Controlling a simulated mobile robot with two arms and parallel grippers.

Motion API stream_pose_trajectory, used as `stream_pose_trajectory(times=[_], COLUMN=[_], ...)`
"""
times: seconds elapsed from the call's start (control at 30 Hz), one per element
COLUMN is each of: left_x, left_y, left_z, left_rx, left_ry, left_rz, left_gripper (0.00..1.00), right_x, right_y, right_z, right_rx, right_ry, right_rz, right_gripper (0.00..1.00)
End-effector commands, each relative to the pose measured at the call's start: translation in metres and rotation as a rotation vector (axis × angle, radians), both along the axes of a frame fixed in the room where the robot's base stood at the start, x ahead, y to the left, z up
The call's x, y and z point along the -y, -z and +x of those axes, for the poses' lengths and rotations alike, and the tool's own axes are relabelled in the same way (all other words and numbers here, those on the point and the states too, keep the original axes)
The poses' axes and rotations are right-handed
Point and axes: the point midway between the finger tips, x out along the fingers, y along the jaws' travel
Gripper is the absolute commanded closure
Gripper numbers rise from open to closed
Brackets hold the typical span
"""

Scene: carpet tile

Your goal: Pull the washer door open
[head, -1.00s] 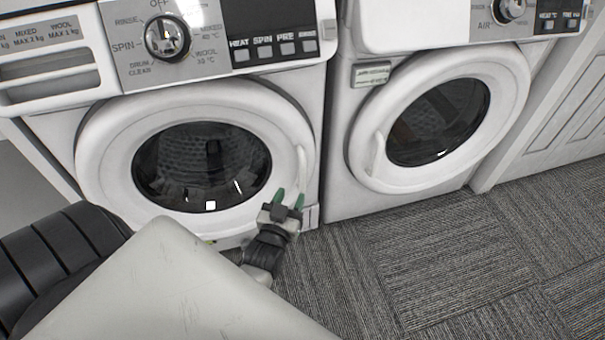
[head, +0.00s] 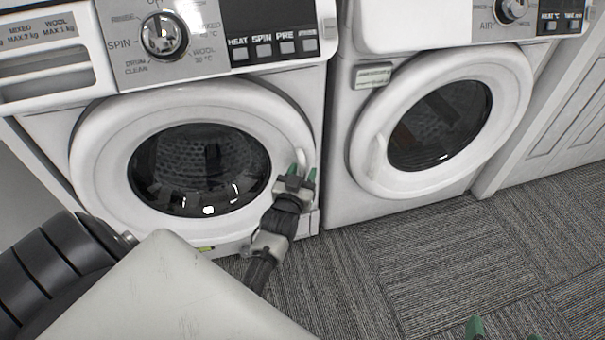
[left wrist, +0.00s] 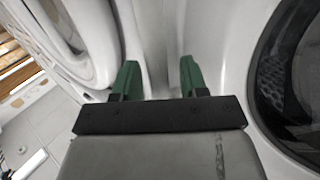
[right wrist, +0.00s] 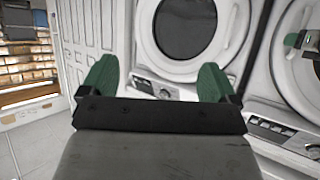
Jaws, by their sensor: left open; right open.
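The washer (head: 45,140) is the left machine in the head view, with a round white door (head: 103,160) around dark glass. The door looks closed. Its handle (head: 301,158) is a pale grip on the door's right rim. My left gripper (head: 303,175) is open, its green fingertips at the lower end of this handle; I cannot tell whether they touch it. In the left wrist view, the open left gripper (left wrist: 160,78) has the washer's dark glass to its right. My right gripper (right wrist: 158,76) is open and empty; its fingertips show at the head view's bottom edge.
A second machine (head: 342,180), with a similar closed round door (head: 365,145), stands just right of the washer. A white panelled door or cabinet (head: 575,130) is farther right. The grey carpet (head: 430,265) in front is clear.

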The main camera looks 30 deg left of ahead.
Motion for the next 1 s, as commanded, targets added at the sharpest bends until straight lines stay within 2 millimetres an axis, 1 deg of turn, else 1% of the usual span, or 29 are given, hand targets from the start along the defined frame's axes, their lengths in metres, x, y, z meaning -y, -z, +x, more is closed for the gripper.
stream_pose_trajectory(times=[0.03, 0.07, 0.3, 0.33, 0.7, 0.87, 1.0], left_x=[0.0, 0.0, 0.0, 0.0, 0.003, 0.011, 0.025], left_y=[0.0, 0.0, 0.0, 0.0, 0.0, 0.0, -0.001], left_z=[0.0, 0.0, 0.0, 0.0, -0.002, -0.01, -0.02], left_rx=[0.0, 0.0, 0.0, 0.0, -0.001, -0.004, -0.005], left_ry=[0.0, 0.0, 0.0, 0.0, 0.008, 0.031, 0.068], left_rz=[0.0, 0.0, 0.0, 0.0, 0.0, -0.001, 0.001], left_gripper=[0.57, 0.6, 0.97, 1.0, 1.0, 1.0, 1.0], right_x=[0.0, 0.0, 0.0, 0.0, 0.0, 0.007, 0.015], right_y=[0.0, 0.0, 0.0, 0.0, 0.001, 0.012, 0.025], right_z=[0.0, 0.0, 0.0, 0.0, -0.002, -0.014, -0.033], right_rx=[0.0, -0.001, -0.002, -0.002, -0.02, -0.138, -0.296], right_ry=[0.0, 0.0, 0.0, 0.0, 0.0, 0.011, 0.022], right_rz=[0.0, 0.0, 0.0, 0.0, -0.004, -0.033, -0.068], right_gripper=[0.1, 0.1, 0.1, 0.1, 0.1, 0.1, 0.1])
